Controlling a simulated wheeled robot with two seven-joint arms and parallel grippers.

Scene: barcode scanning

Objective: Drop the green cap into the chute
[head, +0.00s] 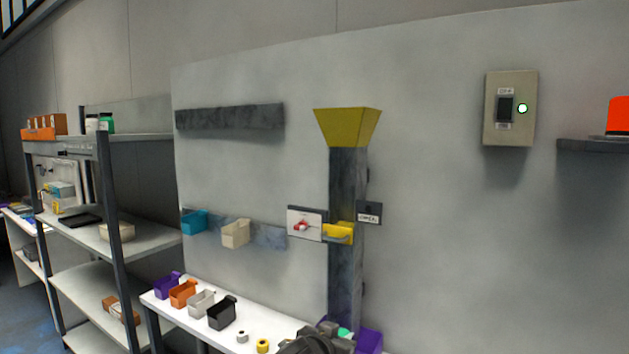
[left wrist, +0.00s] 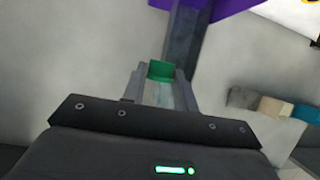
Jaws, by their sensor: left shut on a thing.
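The green cap (left wrist: 160,71) is held between the fingertips of my left gripper (left wrist: 161,80) in the left wrist view. In the head view my left gripper (head: 338,333) is low at the bottom centre, with a small green patch showing by its fingers. The chute has a yellow funnel (head: 347,127) at the top of a dark upright column (head: 345,185) against the grey wall panel. A yellow piece (head: 338,234) sits partway down the column. The gripper is well below the funnel and in front of the column's foot. My right gripper is not in view.
A purple bin (head: 371,341) stands at the column's foot, partly hidden by my gripper. A white bench (head: 258,322) holds small coloured bins, a yellow ring (head: 263,346) and a small grey part. A shelf rack (head: 112,200) stands left. A switch box (head: 510,108) is on the wall.

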